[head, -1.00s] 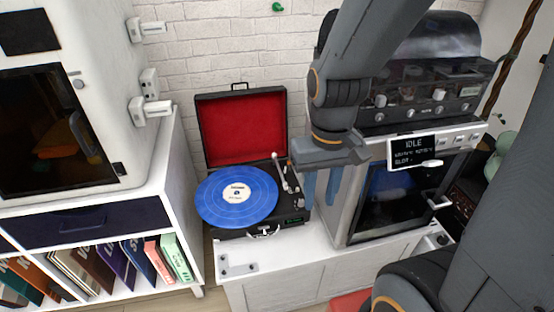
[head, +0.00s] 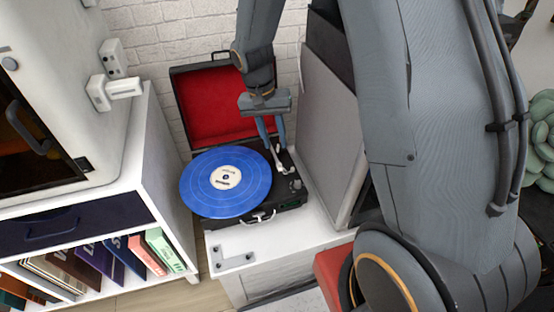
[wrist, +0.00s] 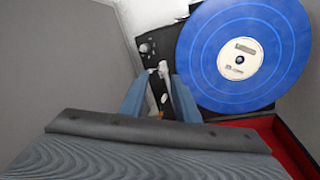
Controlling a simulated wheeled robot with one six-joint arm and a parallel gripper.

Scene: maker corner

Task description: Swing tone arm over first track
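A blue record (head: 225,182) with a cream label lies on the platter of a black suitcase turntable (head: 250,221) with a raised red-lined lid (head: 207,115). The pale tone arm (head: 279,162) is at the right of the record, apparently off the disc. My gripper (head: 272,143) points down over the right side of the turntable, close to the tone arm. In the wrist view, its two blue fingers (wrist: 158,98) are apart, with part of the tone arm (wrist: 163,72) showing between them. I cannot tell whether they touch it. The rear of the tone arm is partly hidden.
The turntable stands on a white cabinet (head: 232,243). A tall grey-sided appliance (head: 325,130) stands close on its right. A white shelf (head: 150,120) with books and a drawer is on the left. A brick wall (head: 158,45) is behind.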

